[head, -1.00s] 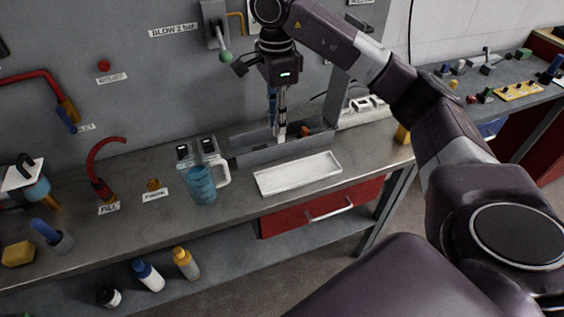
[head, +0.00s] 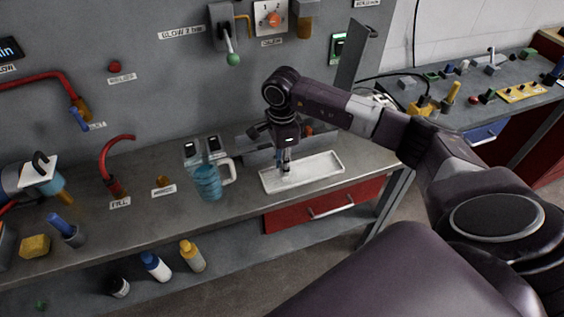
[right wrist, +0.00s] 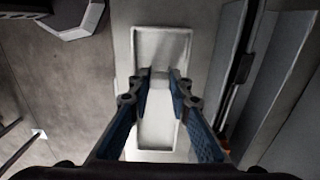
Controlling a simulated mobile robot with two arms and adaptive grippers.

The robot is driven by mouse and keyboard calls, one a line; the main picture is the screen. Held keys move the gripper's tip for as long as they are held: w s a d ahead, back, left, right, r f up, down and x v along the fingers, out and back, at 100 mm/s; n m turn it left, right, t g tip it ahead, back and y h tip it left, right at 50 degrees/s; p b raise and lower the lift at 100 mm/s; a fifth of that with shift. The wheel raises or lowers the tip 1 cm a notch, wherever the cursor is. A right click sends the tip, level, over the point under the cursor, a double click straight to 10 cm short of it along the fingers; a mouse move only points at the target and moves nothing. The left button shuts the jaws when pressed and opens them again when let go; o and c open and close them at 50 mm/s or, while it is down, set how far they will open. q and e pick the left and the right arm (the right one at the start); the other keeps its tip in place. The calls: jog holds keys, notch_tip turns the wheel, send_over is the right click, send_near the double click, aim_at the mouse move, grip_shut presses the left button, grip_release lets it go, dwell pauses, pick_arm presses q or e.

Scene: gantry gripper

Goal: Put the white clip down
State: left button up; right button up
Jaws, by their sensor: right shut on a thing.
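My right gripper (head: 284,168) points down over the left part of the white tray (head: 322,172) at the bench's front edge. In the right wrist view its two blue-sided fingers (right wrist: 160,73) are close together with a small pale piece between the tips, the white clip (right wrist: 160,76). The clip is hard to tell from the white tray (right wrist: 158,137) behind it. Whether it touches the tray floor cannot be told. My left gripper is not in view.
A blue-filled jug (head: 208,183) with a white handle stands just left of the tray. A grey open bin (head: 256,152) lies behind the tray, against the panel. A red drawer (head: 300,212) is below.

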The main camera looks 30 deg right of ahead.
jog(key=shift+f, duration=0.15)
jog(key=o, duration=0.9)
jog(key=shift+c, duration=0.2)
jog(key=shift+r, duration=0.35)
notch_tip(320, 180, up, 12)
jog(key=b, duration=0.4)
jog(key=shift+s+f, duration=0.1)
jog(key=shift+f, duration=0.1)
